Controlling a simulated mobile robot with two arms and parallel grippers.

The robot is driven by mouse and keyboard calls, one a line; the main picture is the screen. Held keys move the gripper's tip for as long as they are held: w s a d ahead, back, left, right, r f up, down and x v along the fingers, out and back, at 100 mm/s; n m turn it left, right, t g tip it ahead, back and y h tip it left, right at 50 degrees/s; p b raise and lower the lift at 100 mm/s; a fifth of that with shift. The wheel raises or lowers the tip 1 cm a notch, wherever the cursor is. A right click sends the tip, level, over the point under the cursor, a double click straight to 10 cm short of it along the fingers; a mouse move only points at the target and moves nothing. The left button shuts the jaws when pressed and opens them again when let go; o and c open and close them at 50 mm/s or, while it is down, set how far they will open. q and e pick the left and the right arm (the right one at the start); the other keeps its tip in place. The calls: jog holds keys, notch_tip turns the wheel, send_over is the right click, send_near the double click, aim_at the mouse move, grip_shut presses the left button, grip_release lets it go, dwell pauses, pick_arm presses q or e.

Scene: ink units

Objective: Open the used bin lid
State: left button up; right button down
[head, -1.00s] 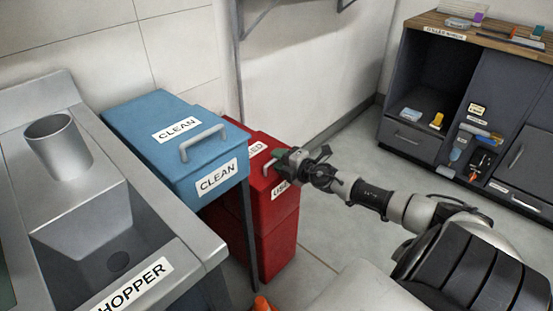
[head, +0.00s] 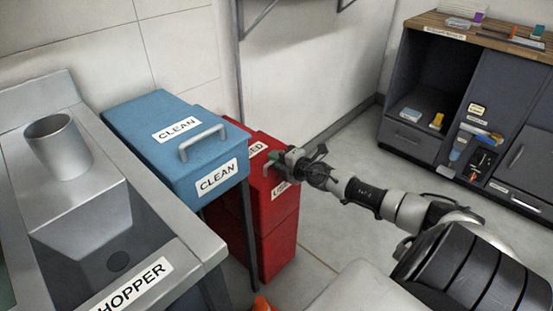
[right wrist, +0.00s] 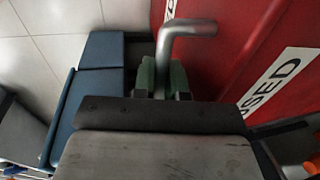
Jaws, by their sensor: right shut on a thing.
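The red used bin (head: 278,215) stands on the floor behind and to the right of the blue clean bin. Its lid looks closed, with labels partly hidden by the clean bin and my gripper. My right gripper (head: 275,157) is at the lid's front. In the right wrist view, the green-padded fingers (right wrist: 162,78) are shut on the grey bar handle (right wrist: 188,29) of the red lid (right wrist: 238,30). In the head view the handle is mostly hidden by the gripper. My left gripper is not in view.
The blue clean bin (head: 165,140) with its own handle is close on the left. The steel hopper sink (head: 80,215) with a metal cup (head: 58,147) is further left. A dark cabinet (head: 430,70) stands at the right. Floor between is clear.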

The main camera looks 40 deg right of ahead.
jog(key=shift+w, duration=0.1)
